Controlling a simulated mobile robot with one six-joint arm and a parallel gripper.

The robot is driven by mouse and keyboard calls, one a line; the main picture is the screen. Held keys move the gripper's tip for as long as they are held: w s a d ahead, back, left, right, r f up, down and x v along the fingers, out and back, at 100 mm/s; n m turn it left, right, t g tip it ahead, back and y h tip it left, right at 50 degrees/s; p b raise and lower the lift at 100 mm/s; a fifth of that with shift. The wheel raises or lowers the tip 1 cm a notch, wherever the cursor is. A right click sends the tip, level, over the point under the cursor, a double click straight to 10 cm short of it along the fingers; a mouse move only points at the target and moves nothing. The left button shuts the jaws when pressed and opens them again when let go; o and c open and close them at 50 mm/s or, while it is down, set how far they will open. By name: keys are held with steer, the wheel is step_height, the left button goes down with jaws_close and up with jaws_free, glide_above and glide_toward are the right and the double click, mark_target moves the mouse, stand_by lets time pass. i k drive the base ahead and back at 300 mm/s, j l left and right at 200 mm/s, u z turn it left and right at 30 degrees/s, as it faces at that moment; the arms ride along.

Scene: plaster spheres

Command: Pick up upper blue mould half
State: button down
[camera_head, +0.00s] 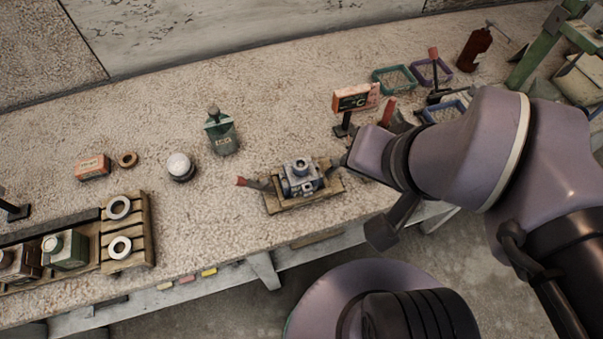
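The blue-grey mould (301,181) sits on a small wooden board (318,200) near the bench's front edge. Its upper half (299,168) has a round collar with a hole on top. The two halves look stacked together, but the seam is too small to make out. A red-tipped lever (242,182) sticks out to the left of the board. My arm comes in from the right, and its wrist ends just right of the mould. Only a dark bit of my gripper (343,161) shows there. Its fingers are hidden or too small to read, and I cannot tell whether it touches the mould.
A green bottle (221,132), a white round piece (180,166) and an orange box (93,167) stand to the left. The bench behind the mould is clear.

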mark_target(303, 179)
steer(key=l+u, duration=0.1)
steer(key=u, duration=0.3)
steer(key=i+l+u, duration=0.1)
steer(key=u, duration=0.35)
steer(key=l+u, duration=0.2)
steer(key=u, duration=0.2)
steer(key=l+u, duration=0.15)
steer(key=u, duration=0.25)
